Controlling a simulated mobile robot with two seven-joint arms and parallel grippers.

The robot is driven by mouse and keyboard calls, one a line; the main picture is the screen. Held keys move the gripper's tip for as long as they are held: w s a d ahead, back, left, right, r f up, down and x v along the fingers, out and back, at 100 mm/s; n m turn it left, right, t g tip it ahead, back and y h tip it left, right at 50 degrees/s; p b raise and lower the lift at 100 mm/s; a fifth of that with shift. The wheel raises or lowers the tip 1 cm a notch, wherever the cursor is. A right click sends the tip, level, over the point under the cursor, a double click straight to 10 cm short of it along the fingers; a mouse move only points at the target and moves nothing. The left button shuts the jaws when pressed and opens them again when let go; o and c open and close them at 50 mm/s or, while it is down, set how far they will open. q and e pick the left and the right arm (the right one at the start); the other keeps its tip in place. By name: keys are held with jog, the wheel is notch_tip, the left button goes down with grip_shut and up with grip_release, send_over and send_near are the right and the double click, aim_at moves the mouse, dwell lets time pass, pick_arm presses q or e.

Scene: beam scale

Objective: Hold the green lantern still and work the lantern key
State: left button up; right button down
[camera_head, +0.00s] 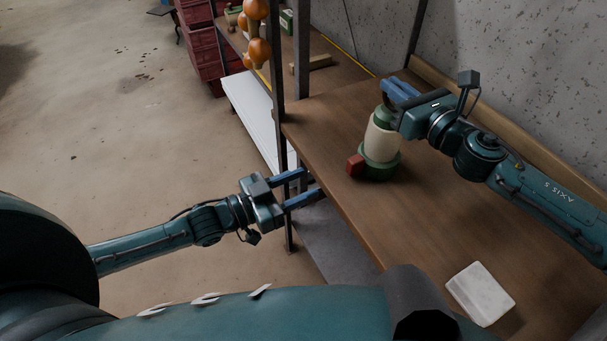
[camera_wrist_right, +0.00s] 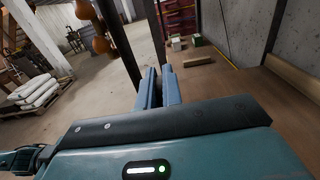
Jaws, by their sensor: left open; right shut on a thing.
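The green lantern (camera_head: 380,138) stands upright near the left edge of the wooden table in the head view. It has a green base, a cream body and a green top. A red block, seemingly the lantern key (camera_head: 355,165), sticks out from the left of its base. My right gripper (camera_head: 396,90) is shut on the lantern's top, which its body partly hides. In the right wrist view the fingers (camera_wrist_right: 160,85) are close together and the lantern is not visible. My left gripper (camera_head: 312,185) is open and empty, fingers pointing toward the table edge, apart from the key.
The wooden table (camera_head: 450,215) has a white block (camera_head: 480,293) at its near end. A dark metal post (camera_head: 279,110) stands at the table's left edge, close to my left gripper. Orange gourd-like things (camera_head: 258,50) hang beside it. A concrete wall (camera_head: 480,50) rises behind.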

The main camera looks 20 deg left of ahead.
jog(key=c, duration=1.5)
grip_release()
